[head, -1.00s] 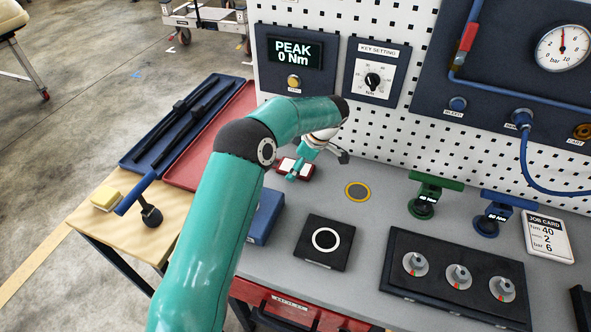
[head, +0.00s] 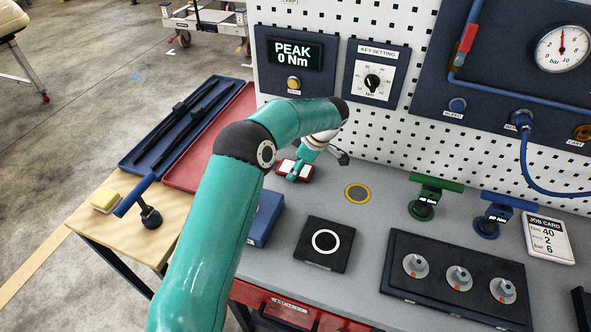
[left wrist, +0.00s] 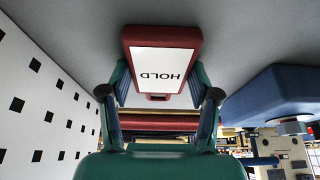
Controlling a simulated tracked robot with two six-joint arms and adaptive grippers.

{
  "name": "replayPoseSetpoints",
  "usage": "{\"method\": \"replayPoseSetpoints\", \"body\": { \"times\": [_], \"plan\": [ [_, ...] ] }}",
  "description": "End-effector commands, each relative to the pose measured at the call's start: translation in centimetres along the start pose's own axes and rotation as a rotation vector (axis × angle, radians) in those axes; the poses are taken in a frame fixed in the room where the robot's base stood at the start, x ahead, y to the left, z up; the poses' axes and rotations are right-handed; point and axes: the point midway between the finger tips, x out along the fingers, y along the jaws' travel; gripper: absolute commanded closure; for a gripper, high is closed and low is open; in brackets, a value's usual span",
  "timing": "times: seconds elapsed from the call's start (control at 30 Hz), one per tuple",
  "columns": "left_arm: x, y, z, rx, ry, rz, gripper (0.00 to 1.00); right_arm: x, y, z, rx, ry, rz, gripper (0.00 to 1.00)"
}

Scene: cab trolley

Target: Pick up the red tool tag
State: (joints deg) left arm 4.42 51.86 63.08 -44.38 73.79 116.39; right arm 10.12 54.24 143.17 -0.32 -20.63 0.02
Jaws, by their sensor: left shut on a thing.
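The red tool tag (head: 285,167) lies at the back left of the grey bench, near the pegboard. It is a red block with a white face, and the face reads HOLD in the left wrist view (left wrist: 163,35). My left gripper (head: 293,176) reaches down to it, and its fingers hide part of the tag. In the left wrist view the two teal fingers (left wrist: 160,98) stand on either side of the tag's near end, shut on it. I cannot tell whether the tag touches the bench. My right gripper is not in view.
A blue box (head: 264,218) stands close by, in front of the tag. A red tray (head: 228,125) and a blue tray (head: 140,150) lie to the left. A black pad with a white ring (head: 324,243) and a yellow-ringed disc (head: 357,192) are to the right.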

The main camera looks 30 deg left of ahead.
Motion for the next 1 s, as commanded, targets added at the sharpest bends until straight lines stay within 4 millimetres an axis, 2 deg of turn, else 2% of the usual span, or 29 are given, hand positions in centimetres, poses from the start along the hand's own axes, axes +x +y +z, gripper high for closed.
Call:
{"method": "replayPoseSetpoints", "body": {
  "times": [0.23, 0.43, 0.47, 0.67, 0.8, 1.0],
  "plan": [
    [0.0, -0.1, 0.0, 0.002, 0.000, -0.003, 0.72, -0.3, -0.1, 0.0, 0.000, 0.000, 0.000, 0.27],
    [-0.7, -0.1, -0.3, 0.002, 0.000, -0.003, 0.72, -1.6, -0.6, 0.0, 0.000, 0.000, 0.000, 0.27],
    [-0.9, 0.0, -0.3, -0.001, 0.000, 0.001, 0.72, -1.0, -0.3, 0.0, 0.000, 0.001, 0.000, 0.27],
    [-4.8, 0.1, -1.9, -0.003, -0.001, 0.006, 0.72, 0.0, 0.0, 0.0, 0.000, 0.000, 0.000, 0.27],
    [-8.8, 0.1, -3.5, -0.004, -0.003, 0.006, 0.72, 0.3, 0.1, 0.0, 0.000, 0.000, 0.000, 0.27],
    [-14.2, 0.0, -5.8, -0.002, -0.003, 0.003, 0.72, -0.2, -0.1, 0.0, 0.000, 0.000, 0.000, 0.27]
  ]
}}
